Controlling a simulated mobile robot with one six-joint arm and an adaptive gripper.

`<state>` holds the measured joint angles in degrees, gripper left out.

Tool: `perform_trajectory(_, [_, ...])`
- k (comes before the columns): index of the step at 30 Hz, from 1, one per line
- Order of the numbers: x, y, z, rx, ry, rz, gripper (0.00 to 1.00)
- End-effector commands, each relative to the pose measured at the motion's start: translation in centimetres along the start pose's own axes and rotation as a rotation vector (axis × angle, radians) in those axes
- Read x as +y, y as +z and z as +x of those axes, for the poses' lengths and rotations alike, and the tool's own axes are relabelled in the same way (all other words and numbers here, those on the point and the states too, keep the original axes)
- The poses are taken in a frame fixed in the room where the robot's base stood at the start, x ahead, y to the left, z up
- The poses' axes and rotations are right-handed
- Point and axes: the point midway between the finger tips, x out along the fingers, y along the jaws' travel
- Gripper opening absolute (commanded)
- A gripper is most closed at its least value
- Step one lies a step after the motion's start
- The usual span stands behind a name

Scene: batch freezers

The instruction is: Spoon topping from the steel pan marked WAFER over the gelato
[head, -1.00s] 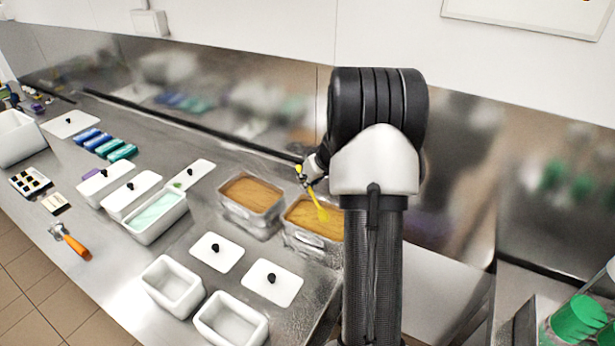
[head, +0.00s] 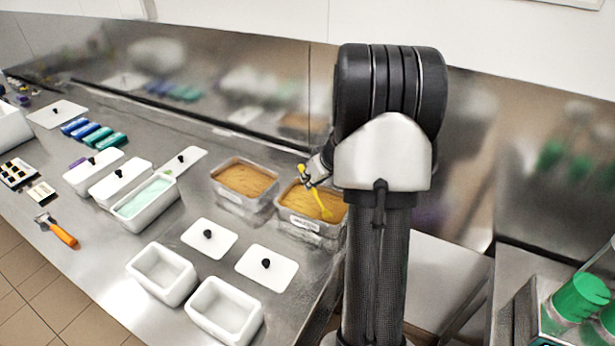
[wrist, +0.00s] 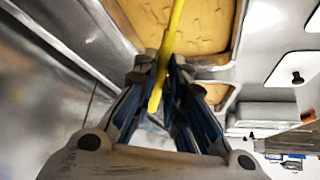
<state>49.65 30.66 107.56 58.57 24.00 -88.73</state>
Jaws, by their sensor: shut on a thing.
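My gripper (head: 312,177) is shut on a yellow spoon (head: 318,199), whose lower end is at the topping in the right steel pan (head: 307,227). In the wrist view the spoon's yellow handle (wrist: 173,35) runs between the fingertips of my gripper (wrist: 163,78). The pan holds a tan-brown topping (head: 297,197) and bears a white label too small to read. A second steel pan (head: 240,203) with similar topping stands to its left. An open white tub of pale green gelato (head: 147,200) stands further left. My arm hides the right end of the right pan.
Two empty white tubs (head: 161,274) (head: 225,310) stand at the front. White lids with black knobs (head: 209,238) (head: 267,268) lie behind them. Closed white tubs (head: 120,182) stand left of the gelato. An orange-handled scoop (head: 62,235) lies near the front edge.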

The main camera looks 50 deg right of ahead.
Motion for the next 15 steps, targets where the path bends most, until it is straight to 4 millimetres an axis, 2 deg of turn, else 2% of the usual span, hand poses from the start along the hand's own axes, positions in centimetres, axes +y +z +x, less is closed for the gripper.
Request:
perform_trajectory(10, [0.0,2.0,-1.4,0.001,0.002,0.001,0.0])
perform_trajectory(15, [0.0,1.7,-1.4,-0.023,-0.001,0.0,0.0])
